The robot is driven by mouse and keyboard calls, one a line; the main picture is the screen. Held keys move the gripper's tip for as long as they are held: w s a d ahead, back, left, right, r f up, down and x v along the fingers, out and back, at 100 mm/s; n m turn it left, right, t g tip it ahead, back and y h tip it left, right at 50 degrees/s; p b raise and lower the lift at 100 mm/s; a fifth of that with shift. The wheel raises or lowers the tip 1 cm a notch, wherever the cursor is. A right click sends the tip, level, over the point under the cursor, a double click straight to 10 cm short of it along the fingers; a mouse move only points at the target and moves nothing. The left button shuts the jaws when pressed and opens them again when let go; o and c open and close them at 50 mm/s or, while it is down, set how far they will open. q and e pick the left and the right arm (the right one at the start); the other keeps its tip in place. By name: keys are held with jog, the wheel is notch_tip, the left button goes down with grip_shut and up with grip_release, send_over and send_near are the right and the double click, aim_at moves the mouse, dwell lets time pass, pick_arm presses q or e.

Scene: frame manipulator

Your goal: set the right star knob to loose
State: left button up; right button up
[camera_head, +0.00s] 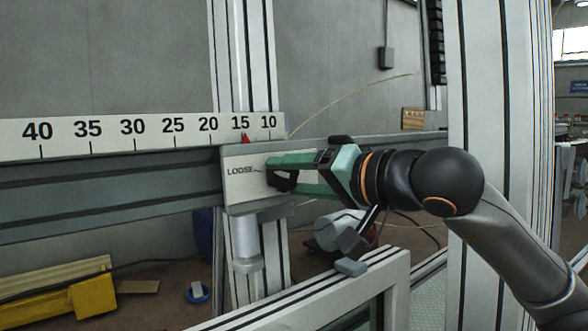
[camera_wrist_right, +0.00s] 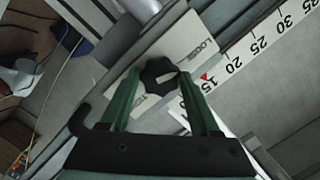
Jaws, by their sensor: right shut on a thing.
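The right star knob (camera_head: 283,182) is black and lobed, on a light plate (camera_head: 241,165) marked LOOSE. In the right wrist view the knob (camera_wrist_right: 157,70) shows a white pointer line. The word LOOSE stands off to one side on the plate (camera_wrist_right: 200,32), and another label is partly hidden by a finger. My right gripper (camera_head: 281,172) reaches in from the right, its green fingers on either side of the knob and shut on it. These fingers also show in the right wrist view (camera_wrist_right: 160,80). My left gripper is not in view.
A white number scale (camera_head: 105,134) runs along the horizontal rail (camera_head: 110,195), with a red pointer (camera_head: 245,140) near 15. A thick upright post (camera_head: 488,120) stands beside my right arm. A lower frame bar (camera_head: 385,275) and a yellow block (camera_head: 85,297) lie below.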

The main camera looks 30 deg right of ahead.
jog(key=shift+n, duration=0.3)
dwell(0.5)
jog(key=o, duration=1.2)
jog(key=shift+c, duration=0.2)
jog(key=shift+o, duration=1)
